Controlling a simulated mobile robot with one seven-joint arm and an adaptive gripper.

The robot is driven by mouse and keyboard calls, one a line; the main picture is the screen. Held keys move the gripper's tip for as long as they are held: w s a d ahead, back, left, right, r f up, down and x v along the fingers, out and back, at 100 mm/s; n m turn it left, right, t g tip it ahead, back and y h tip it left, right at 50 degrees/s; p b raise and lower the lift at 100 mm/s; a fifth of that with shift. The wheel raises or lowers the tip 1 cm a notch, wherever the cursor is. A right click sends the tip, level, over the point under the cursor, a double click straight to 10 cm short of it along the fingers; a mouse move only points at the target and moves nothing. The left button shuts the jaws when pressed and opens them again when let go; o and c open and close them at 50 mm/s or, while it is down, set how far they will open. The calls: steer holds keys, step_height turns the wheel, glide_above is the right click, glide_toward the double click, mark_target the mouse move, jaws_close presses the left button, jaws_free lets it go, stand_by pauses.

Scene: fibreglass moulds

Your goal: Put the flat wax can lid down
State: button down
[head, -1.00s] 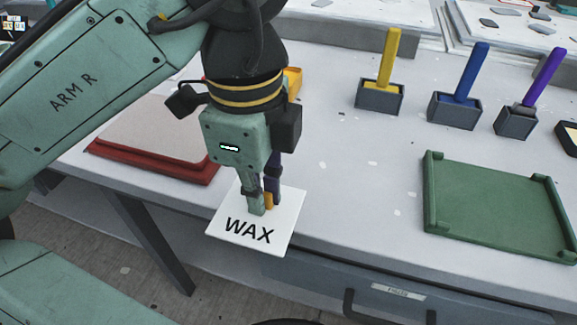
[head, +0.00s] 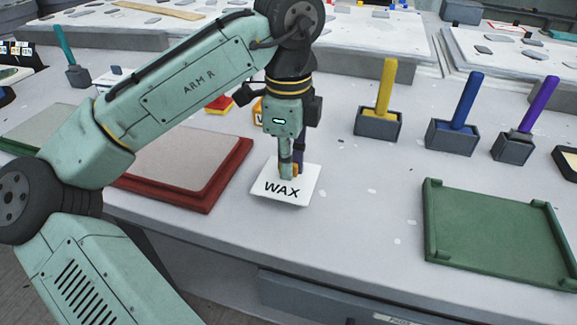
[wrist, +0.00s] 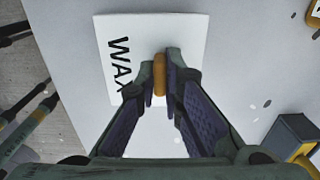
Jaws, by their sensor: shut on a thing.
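The wax can lid (head: 272,196) is a flat white square plate marked WAX with a small orange knob. It is level, over the grey table near its front edge, just right of the red-framed board. My gripper (head: 291,170) points down and is shut on the knob. In the wrist view my gripper (wrist: 161,88) has its two fingers on either side of the orange knob (wrist: 160,68), with the white lid (wrist: 185,35) below. I cannot tell whether the lid touches the table or hangs slightly above it.
The red-framed board (head: 190,160) lies close to the lid's left. A green tray (head: 500,220) lies to the right. Grey blocks with yellow (head: 384,88), blue (head: 465,100) and purple (head: 537,105) handles stand behind. The table (head: 360,200) between lid and green tray is clear.

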steer(key=shift+f, duration=0.65)
steer(key=shift+f, duration=0.1)
steer(key=c, duration=1.7)
jaws_free()
step_height(320, 180, up, 12)
steer(key=shift+s+r+p, duration=0.1)
steer(key=shift+r+p, duration=0.05)
steer(key=shift+p, duration=0.6)
